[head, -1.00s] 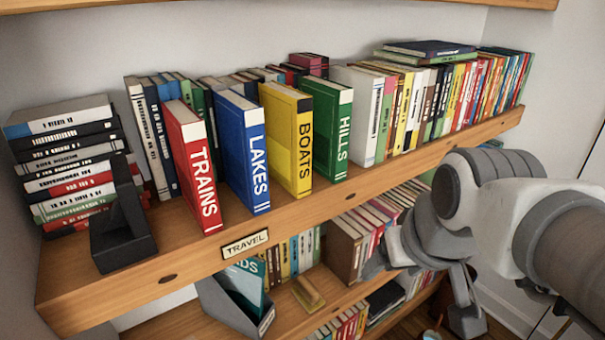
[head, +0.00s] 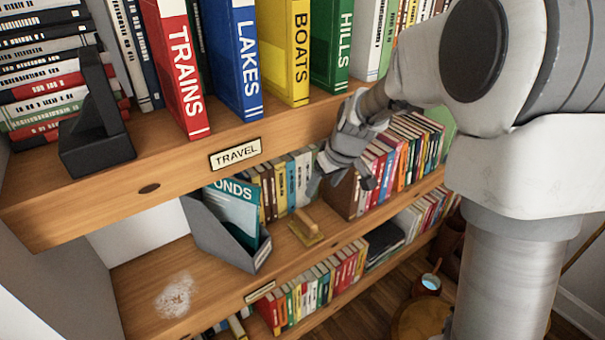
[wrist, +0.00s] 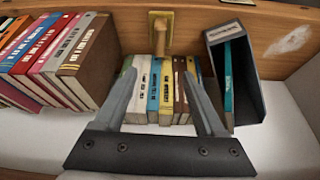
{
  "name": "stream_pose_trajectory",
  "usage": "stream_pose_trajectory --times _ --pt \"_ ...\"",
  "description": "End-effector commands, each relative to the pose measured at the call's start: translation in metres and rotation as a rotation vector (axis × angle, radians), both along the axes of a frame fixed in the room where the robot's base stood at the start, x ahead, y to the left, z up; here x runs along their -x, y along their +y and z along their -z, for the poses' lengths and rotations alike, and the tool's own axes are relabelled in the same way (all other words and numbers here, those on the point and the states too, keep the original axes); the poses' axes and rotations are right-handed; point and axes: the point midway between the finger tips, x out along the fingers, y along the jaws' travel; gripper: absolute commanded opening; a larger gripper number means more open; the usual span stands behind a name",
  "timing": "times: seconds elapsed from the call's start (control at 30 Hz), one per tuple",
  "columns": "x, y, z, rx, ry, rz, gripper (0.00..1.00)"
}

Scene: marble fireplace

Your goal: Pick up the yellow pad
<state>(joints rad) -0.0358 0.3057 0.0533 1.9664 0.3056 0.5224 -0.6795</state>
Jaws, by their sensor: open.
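The yellow pad (head: 311,238) lies on the lower shelf, with a wooden handle on top. It also shows in the wrist view (wrist: 160,17), at the top centre, beyond my fingertips. My gripper (head: 343,181) is in front of the shelves, up and to the right of the pad in the head view. In the wrist view my gripper (wrist: 161,73) has its two fingers spread apart with nothing held between them. The pad is apart from the fingers and fully in sight in the head view.
A grey file holder (head: 222,238) with a teal book stands left of the pad. Upright books (head: 282,182) stand behind it, and a brown-ended book row (head: 343,195) is on its right. The upper shelf edge (head: 150,188) overhangs. Bare shelf with a white smudge (head: 175,297) is at left.

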Motion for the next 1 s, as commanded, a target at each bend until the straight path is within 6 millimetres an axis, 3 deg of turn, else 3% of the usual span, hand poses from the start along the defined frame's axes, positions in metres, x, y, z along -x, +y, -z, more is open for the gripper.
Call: stream_pose_trajectory --times 0.03,0.2,0.47,0.73,1.0 --pt "-0.008 0.003 0.023 0.001 0.008 -0.015 0.72" --pt "-0.027 0.010 0.059 0.003 0.010 -0.054 0.72" --pt "-0.038 0.015 0.086 0.004 0.012 -0.071 0.72" --pt "-0.052 0.025 0.128 0.005 0.010 -0.070 0.72" --pt "-0.056 0.028 0.143 0.004 0.010 -0.068 0.72"
